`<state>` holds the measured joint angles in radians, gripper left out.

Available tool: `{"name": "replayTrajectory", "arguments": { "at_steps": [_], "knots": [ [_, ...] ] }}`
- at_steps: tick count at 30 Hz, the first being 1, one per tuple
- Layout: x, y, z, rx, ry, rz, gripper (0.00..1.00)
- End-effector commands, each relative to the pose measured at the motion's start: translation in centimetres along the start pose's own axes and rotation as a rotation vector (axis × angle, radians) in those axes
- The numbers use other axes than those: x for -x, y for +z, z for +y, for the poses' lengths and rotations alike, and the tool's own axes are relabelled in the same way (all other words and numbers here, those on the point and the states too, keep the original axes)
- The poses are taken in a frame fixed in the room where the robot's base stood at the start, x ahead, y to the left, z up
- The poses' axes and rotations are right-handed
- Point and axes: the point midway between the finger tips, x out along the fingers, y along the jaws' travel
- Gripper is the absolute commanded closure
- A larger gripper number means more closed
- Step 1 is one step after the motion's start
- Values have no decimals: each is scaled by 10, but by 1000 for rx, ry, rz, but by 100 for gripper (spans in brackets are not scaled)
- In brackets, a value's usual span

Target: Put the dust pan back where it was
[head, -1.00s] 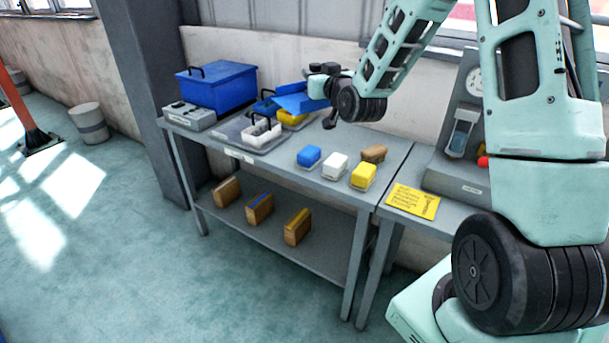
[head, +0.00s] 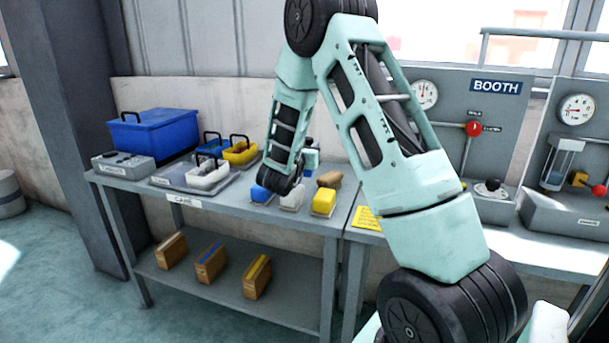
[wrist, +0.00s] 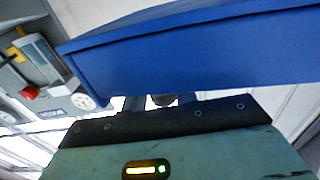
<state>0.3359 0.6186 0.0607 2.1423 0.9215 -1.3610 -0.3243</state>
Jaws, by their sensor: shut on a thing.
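The blue dust pan (wrist: 190,55) fills the upper part of the wrist view, broad and close to the camera. My gripper (wrist: 162,100) is shut on it, just below its lower edge; the fingers are mostly hidden. In the head view my forearm stands in front of my gripper and the dust pan, above the right half of the bench (head: 240,215). Only a small piece beside the wrist shows there, so I cannot tell the pan's tilt or height in that view.
The bench holds a blue box (head: 155,133), a grey case (head: 123,165), white (head: 208,174), blue (head: 213,146) and yellow (head: 240,153) caddies, and blue, white and yellow (head: 323,202) blocks. Wooden blocks (head: 210,263) stand on the lower shelf. The booth panel (head: 470,140) rises at right.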

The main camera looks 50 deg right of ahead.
Motion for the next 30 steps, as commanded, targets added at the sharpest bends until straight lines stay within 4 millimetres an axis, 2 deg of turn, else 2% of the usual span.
{"name": "replayTrajectory", "arguments": {
  "at_steps": [12, 30],
  "knots": [
    [0, 49, 0, 0, -1, -1, 97],
    [0, 62, 0, -1, -2, 1, 97]
  ]
}}
